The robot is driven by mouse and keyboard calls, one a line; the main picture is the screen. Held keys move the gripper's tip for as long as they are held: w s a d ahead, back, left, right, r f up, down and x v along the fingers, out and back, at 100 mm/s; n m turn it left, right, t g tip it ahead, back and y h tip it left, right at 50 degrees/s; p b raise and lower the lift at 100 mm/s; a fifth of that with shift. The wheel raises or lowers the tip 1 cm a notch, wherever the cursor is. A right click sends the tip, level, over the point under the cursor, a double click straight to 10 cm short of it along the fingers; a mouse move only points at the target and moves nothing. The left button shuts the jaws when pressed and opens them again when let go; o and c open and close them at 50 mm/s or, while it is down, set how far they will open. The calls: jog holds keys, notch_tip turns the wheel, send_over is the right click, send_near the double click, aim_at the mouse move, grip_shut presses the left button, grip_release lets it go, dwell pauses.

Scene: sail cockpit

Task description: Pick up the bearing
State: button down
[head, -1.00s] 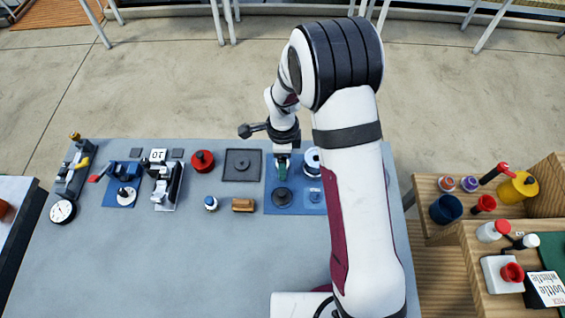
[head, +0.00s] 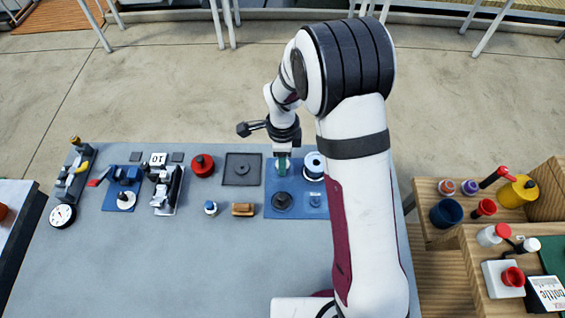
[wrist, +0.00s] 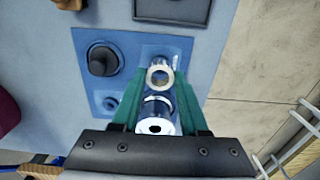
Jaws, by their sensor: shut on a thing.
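The bearing (wrist: 160,76), a shiny metal ring, is between the green fingertips of my gripper (wrist: 161,79) in the wrist view. The fingers touch it on both sides and are shut on it. In the head view my gripper (head: 283,165) is over the upper left part of the blue mat (head: 270,212), and the bearing cannot be made out there. The wrist view shows a lighter blue square (wrist: 168,47) of the mat past the ring. How high the bearing is above the mat is hard to tell.
A white and chrome spool (head: 314,160) stands close beside my gripper on the mat. A black knobbed part (head: 282,201) and a small blue part (head: 315,199) are nearer the front. A dark square tray (head: 242,169) lies to the left. The table's front is clear.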

notch_tip(320, 180, up, 2)
jog(key=shift+r, duration=0.1)
jog(key=s+d+r, duration=0.3)
jog(key=d+r, duration=0.3)
jog(key=d, duration=0.5)
jog(key=shift+d+r, duration=0.15)
jog(key=shift+r, duration=0.2)
notch_tip(320, 180, up, 3)
